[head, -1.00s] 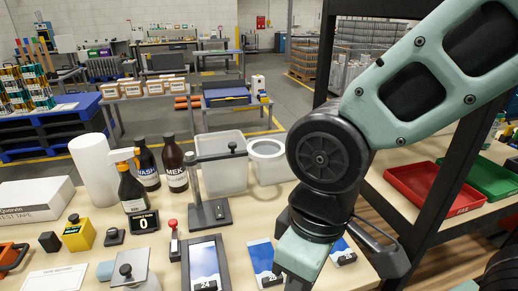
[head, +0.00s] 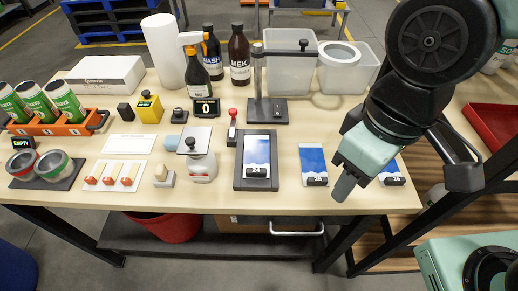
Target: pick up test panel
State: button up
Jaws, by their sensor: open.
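Three blue-and-white test panels with dark number tags lie near the front edge of the table. The left panel (head: 257,153), tagged 24, lies on a dark base plate (head: 241,181). The middle panel (head: 313,160), tagged 25, lies flat on the bare table. The right panel (head: 390,172), tagged 26, is partly hidden behind my gripper. My gripper (head: 346,187) is open and points down between the middle and right panels, near the table's front edge. Its fingers are seen nearly edge-on, and nothing shows between them.
A dark stand with a post (head: 265,108) rises behind the left panel. A white tub (head: 290,76) and bottles (head: 239,54) stand at the back. A dark shelf frame with a red tray (head: 495,125) is at right.

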aim_at(257, 157)
jog(key=j+z, duration=0.4)
jog(key=k+j+z, duration=0.1)
jog(key=j+z, duration=0.25)
jog(key=k+j+z, duration=0.1)
jog(key=j+z, duration=0.3)
jog(key=l, duration=0.1)
